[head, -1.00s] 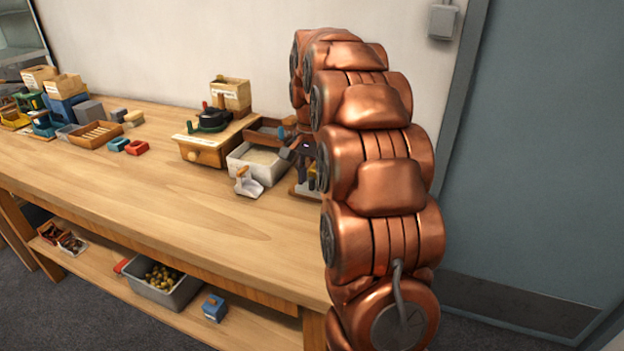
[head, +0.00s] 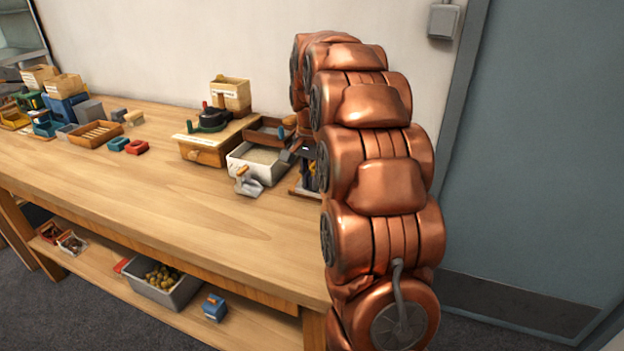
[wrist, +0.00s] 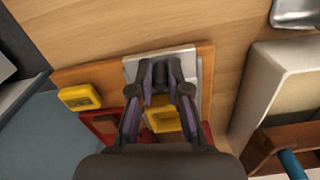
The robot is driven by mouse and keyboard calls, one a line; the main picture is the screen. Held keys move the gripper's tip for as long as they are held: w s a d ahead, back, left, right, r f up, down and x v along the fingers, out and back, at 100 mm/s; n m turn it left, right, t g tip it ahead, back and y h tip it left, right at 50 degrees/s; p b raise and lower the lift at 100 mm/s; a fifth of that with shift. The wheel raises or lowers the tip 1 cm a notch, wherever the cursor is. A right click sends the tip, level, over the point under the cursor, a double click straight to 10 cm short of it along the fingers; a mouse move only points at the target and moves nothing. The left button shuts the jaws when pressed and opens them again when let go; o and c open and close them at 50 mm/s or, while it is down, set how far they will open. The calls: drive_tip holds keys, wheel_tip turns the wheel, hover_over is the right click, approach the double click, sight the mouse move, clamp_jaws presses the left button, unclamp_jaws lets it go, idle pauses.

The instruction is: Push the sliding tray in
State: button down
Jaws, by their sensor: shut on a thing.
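The sliding tray (wrist: 133,68) is a pale grey plate on a wooden base (wrist: 206,75), seen from above in the wrist view. My gripper (wrist: 161,76) is over it with its fingertips close together at the tray's outer end, shut on a small grey part that looks like the tray's handle. The fingers partly hide that part. A yellow block (wrist: 163,120) shows between the fingers, with red parts (wrist: 104,124) beside it. In the head view my gripper (head: 308,158) is mostly hidden behind my arm, above the base (head: 300,190).
A white bin (head: 257,167) with a scoop (head: 247,182) in front and a brown tray (head: 268,132) behind stand left of my gripper. A second yellow piece (wrist: 80,97) lies on the base's left part. The bench front (head: 190,215) is clear.

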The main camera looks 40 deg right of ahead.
idle(0.4)
drive_tip(key=shift+w+d+p, duration=0.2)
drive_tip(key=shift+w+d, duration=0.4)
drive_tip(key=shift+d, duration=0.4)
drive_tip(key=shift+w+d+p, duration=0.25)
drive_tip(key=shift+w+d, duration=0.4)
drive_tip(key=shift+d, duration=0.3)
drive_tip(key=shift+w+d+p, duration=0.2)
drive_tip(key=shift+w+d, duration=0.4)
drive_tip(key=shift+d, duration=0.4)
drive_tip(key=c, duration=1.1)
unclamp_jaws()
drive_tip(key=shift+c, duration=0.2)
drive_tip(key=shift+r, duration=3.8)
